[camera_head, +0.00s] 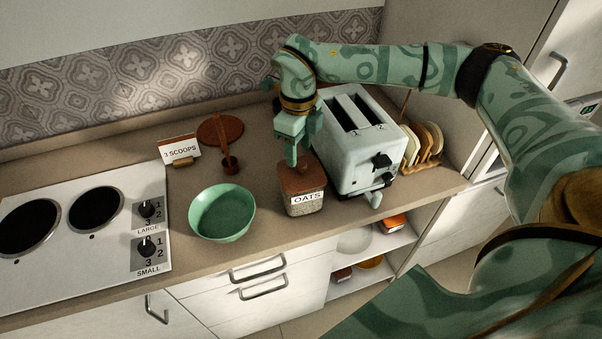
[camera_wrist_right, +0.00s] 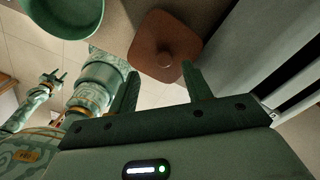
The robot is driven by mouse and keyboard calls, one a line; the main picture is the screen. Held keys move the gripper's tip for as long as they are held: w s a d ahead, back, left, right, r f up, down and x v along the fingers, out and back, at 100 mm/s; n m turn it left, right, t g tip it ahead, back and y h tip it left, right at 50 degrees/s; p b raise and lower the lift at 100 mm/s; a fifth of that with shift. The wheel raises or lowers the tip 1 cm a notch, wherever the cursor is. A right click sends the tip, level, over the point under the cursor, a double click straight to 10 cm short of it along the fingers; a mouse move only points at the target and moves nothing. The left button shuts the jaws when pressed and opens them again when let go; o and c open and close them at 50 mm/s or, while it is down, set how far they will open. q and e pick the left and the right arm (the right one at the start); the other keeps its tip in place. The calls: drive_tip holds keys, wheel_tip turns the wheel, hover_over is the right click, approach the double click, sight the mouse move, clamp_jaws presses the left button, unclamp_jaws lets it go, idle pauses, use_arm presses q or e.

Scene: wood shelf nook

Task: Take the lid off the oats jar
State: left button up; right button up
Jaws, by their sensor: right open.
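The oats jar (camera_head: 305,208) stands upright on the counter in front of the toaster, with an "OATS" label and pale contents. Its square brown lid (camera_head: 309,182) is on; in the right wrist view the lid (camera_wrist_right: 148,38) shows a round knob (camera_wrist_right: 165,59) in its middle. My right gripper (camera_head: 291,160) points down above the lid's back left part, open and empty. In the right wrist view its fingers (camera_wrist_right: 161,68) are apart, with the knob roughly in line with the gap, just beyond the tips. A small gripper (camera_wrist_right: 52,80), seemingly my left, shows there, too small to judge.
The toaster (camera_head: 342,165) stands close to the right of the jar, with a bread rack (camera_head: 425,145) beyond. A green bowl (camera_head: 222,213) is to the left. A brown scoop (camera_head: 229,163), round brown disc (camera_head: 220,129) and "3 SCOOPS" card (camera_head: 180,149) lie behind. The stove (camera_head: 80,240) fills the left.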

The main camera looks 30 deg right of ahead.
sight(301, 164)
drive_tip(key=f, duration=0.5)
drive_tip(key=shift+w+d, duration=0.1)
drive_tip(key=shift+d, duration=0.25)
drive_tip(key=c, duration=1.1)
drive_tip(key=shift+o, duration=0.2)
drive_tip(key=shift+r, duration=0.1)
